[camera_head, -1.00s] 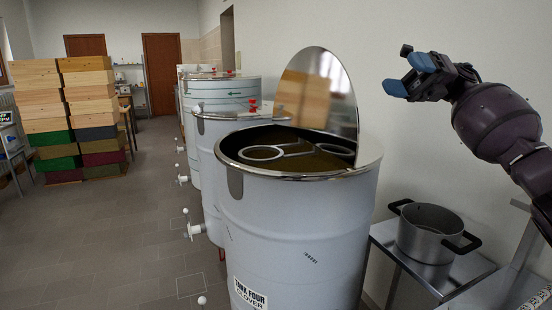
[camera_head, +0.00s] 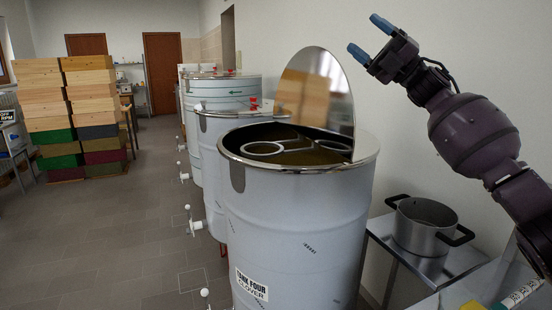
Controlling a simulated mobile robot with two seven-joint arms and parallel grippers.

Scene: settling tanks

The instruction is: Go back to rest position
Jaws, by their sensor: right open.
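My right gripper (camera_head: 370,39) is raised at the upper right, in front of the bare wall. Its two blue-tipped fingers are apart, with nothing between them. It is above and to the right of the nearest tank (camera_head: 296,230), a grey-white drum labelled "TANK FOUR CLOVER". The tank's half lid (camera_head: 316,88) stands upright and mirror-like on its rim. Ring shapes show inside the tank's dark opening. My left gripper is out of view.
More tanks (camera_head: 225,128) stand in a row behind. A steel pot (camera_head: 424,228) with black handles sits on a metal stand at right, below my right arm. Stacked wooden boxes (camera_head: 98,104) stand at left. The tiled floor (camera_head: 120,240) between is clear.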

